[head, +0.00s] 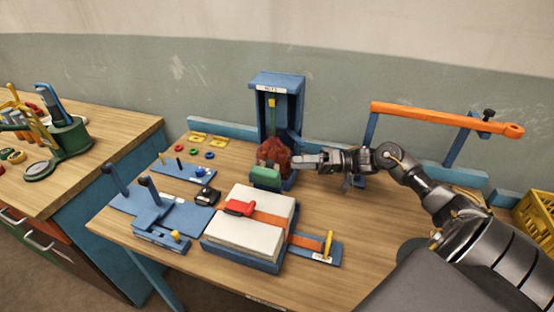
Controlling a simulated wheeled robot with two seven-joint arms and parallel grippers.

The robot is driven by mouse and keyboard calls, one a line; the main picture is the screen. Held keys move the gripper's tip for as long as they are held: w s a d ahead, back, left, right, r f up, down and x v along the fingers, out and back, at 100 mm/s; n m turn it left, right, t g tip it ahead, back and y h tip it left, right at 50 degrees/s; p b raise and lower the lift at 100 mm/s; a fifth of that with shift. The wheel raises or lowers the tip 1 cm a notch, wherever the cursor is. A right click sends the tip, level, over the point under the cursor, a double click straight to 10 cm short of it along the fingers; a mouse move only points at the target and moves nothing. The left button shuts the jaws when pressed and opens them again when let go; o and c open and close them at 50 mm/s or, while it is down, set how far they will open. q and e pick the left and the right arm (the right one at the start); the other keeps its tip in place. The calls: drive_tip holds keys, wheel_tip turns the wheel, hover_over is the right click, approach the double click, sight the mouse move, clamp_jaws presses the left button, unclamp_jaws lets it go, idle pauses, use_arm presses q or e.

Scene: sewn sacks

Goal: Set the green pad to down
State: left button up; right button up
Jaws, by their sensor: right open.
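The green pad (265,177) is a small green block at the front foot of the tall blue stand (291,112), low over the table. A reddish-brown lump (274,152) sits just behind and above it, within the stand. My right gripper (296,162) reaches in from the right, its fingertips at the right side of the lump and close to the pad. It is open; I cannot tell whether it touches either one. Which position the pad is in is hard to read. My left gripper is not in view.
A white block with an orange strap and red buckle (239,208) lies on a blue base in front. Blue levers (150,190) and a peg board (184,172) stand left. An orange bar on blue posts (440,116) rises at right. The right front wooden tabletop (345,235) is clear.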

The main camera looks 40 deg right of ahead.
sight(269, 171)
drive_tip(key=p+x, duration=0.1)
drive_tip(key=x, duration=0.5)
drive_tip(key=shift+w+a+f, duration=0.15)
drive_tip(key=shift+w+a, duration=0.05)
drive_tip(key=shift+w, duration=0.25)
drive_tip(key=shift+c, duration=0.9)
drive_tip(key=shift+s, duration=0.1)
drive_tip(key=c, duration=0.5)
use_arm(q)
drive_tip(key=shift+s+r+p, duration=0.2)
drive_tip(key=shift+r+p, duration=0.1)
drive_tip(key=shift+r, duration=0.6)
use_arm(e)
clamp_jaws()
